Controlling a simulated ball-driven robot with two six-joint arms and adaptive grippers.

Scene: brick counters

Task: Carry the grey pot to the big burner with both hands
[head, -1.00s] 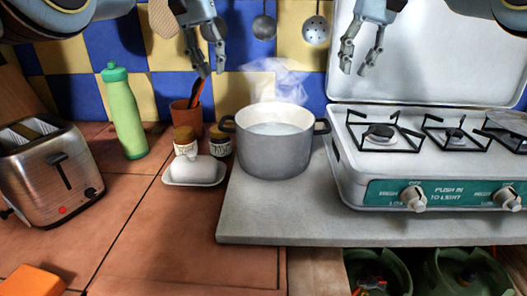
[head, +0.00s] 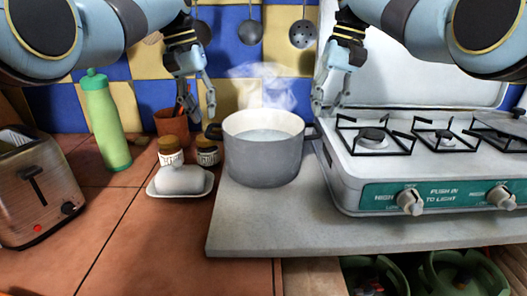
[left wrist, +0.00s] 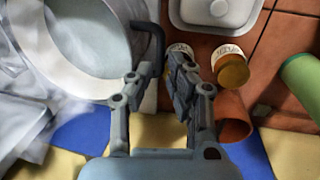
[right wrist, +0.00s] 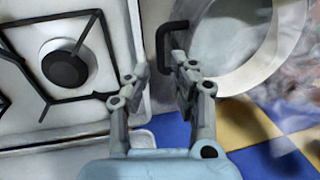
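The grey pot (head: 264,158), steaming and holding pale liquid, stands upright on the grey slab left of the stove. Its dark side handles point left (head: 213,131) and right (head: 314,131). My left gripper (head: 197,115) is open above and beside the left handle; in the left wrist view the handle (left wrist: 150,40) lies just ahead of the fingers (left wrist: 155,85). My right gripper (head: 328,112) is open by the right handle; the right wrist view shows that handle (right wrist: 170,40) ahead of its fingers (right wrist: 158,82). The stove (head: 345,180) has several burners, one (head: 372,138) nearest the pot.
Left of the pot are a white butter dish (head: 180,192), two jars (head: 171,150) (head: 207,153), a terracotta utensil pot (head: 172,121), a green bottle (head: 105,125) and a toaster (head: 35,190). The stove lid stands up behind. The slab (head: 300,225) is bare in front.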

